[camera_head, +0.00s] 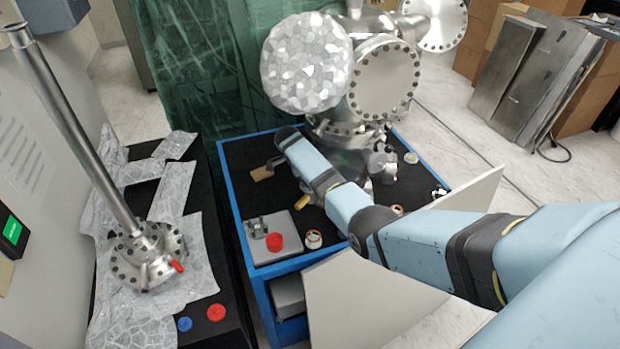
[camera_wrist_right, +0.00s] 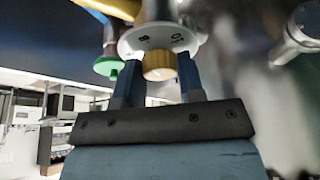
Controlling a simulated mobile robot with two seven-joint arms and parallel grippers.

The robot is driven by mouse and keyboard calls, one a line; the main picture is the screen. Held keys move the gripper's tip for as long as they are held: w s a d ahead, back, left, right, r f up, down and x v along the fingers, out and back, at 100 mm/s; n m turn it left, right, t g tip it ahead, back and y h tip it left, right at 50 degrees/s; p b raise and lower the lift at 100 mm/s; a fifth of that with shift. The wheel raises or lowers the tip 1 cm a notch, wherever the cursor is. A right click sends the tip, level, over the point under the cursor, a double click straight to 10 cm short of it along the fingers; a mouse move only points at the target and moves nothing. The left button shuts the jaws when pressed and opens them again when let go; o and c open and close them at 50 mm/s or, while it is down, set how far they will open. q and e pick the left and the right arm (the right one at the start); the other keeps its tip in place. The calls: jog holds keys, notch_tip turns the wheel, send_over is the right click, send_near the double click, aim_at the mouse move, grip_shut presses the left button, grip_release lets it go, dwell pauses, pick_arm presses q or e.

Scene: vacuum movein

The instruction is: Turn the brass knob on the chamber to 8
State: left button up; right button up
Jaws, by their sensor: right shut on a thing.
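The brass knob (camera_wrist_right: 158,68) shows in the right wrist view, below a white dial (camera_wrist_right: 150,39) with dark numerals. An 8 and what looks like a 10 are readable on the near side; I cannot tell the exact setting. My right gripper (camera_wrist_right: 159,76) has one blue-grey finger on each side of the knob and is shut on it. The steel chamber (camera_head: 385,78) stands at the back of the blue-framed cart in the head view. My right arm crosses in front of it; the gripper and knob are hidden there. My left gripper is not in view.
A green cap (camera_wrist_right: 108,67) is left of the dial, and a metal fitting (camera_wrist_right: 297,35) is at right. On the cart (camera_head: 229,222) are a grey plate with a red cap (camera_head: 275,242) and several small parts. A tall steel tube (camera_head: 80,135) stands on the left bench.

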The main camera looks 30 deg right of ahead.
jog(key=shift+d+r, duration=0.1)
jog(key=o, duration=0.9)
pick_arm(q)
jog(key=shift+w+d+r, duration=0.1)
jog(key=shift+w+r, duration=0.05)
pick_arm(e)
jog(key=shift+w+a+r, duration=0.15)
jog(key=shift+a+r, duration=0.1)
jog(key=shift+r, duration=0.2)
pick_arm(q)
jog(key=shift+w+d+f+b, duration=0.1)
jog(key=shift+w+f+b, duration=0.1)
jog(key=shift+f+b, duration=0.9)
pick_arm(e)
jog(key=shift+v, duration=5.45)
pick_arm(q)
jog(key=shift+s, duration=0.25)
pick_arm(e)
jog(key=shift+d+r, duration=0.1)
